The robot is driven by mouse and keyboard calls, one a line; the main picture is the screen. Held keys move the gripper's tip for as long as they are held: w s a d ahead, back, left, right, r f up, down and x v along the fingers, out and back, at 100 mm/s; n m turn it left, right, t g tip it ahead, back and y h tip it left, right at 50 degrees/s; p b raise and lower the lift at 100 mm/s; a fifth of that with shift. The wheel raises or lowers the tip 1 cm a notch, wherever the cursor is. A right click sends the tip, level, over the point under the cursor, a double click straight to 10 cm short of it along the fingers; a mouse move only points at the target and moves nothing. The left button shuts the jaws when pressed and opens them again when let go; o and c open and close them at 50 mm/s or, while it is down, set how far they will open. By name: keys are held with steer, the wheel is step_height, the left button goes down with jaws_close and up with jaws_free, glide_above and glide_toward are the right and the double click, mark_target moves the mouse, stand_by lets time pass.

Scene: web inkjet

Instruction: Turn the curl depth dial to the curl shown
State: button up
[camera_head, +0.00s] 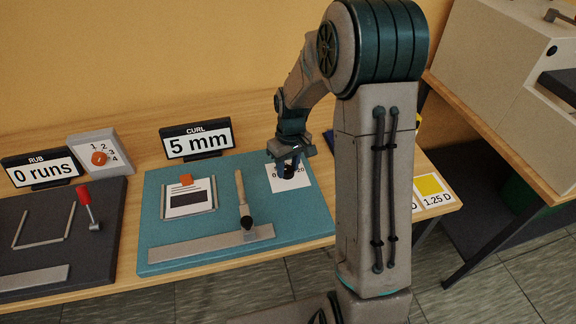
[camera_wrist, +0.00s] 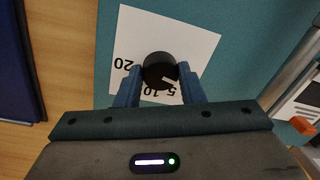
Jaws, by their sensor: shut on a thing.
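The curl sign (camera_head: 197,139) reads 5 mm. The curl depth dial is a black round knob (camera_wrist: 160,70) on a white card (camera_wrist: 190,38) with printed numbers, fixed on the teal board (camera_head: 300,220). My gripper (camera_wrist: 160,88) is shut on the knob, one blue finger at each side. The numbers 20, 10 and 5 show upside down in the wrist view; the right finger covers part of the card there. A short white pointer mark on the knob points down and right, close to the 5. In the head view the gripper (camera_head: 288,168) covers much of the dial (camera_head: 290,172).
On the teal board are a clip plate with a sheet (camera_head: 188,198), a lever (camera_head: 242,195) and a metal bar (camera_head: 205,246). A dark board with a red-handled lever (camera_head: 85,200) lies left. A blue object (camera_wrist: 18,60) shows left in the wrist view.

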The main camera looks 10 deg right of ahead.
mark_target(291, 170)
steer(key=m+b, duration=0.1)
steer(key=m, duration=0.2)
steer(key=shift+m+t+b, duration=0.3)
steer(key=shift+m+b, duration=0.45)
steer(key=shift+m, duration=1.35)
steer(key=o, duration=1)
steer(key=shift+a, duration=0.1)
step_height(291, 170, up, 14)
steer(key=shift+s+d, duration=0.2)
steer(key=shift+d, duration=0.25)
